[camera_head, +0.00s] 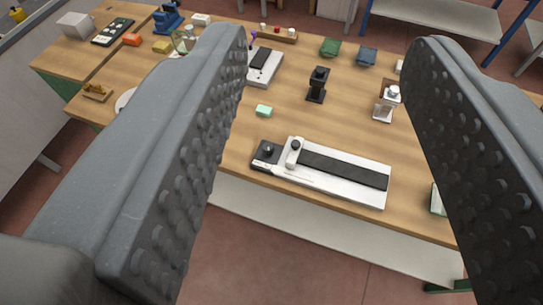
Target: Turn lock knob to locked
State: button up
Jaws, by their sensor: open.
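The likely glass edger is a low white machine (345,191) with a long black strip (342,168) along its top. It lies near the front edge of the wooden table. At its left end is a dark block with a round black knob (268,149). Beside that stands a raised white part with a dark round top (295,144). I cannot tell which of these is the lock knob, or its turned position. My gripper (330,45) is open and empty, its two studded grey fingers wide apart. It is well above the table, apart from the machine.
The wooden table (225,172) also holds a mint block (263,111), a black stand (317,85), a silver-white device (386,101) and another white-and-black device (262,66). Green and blue cloth-like items lie behind. Bare wood surrounds the machine. My fingers hide parts of the table.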

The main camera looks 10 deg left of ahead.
aim_at(268, 148)
jog(key=k, duration=0.4)
jog(key=z, duration=0.5)
jog(key=i, duration=1.5)
jog(key=u, duration=0.15)
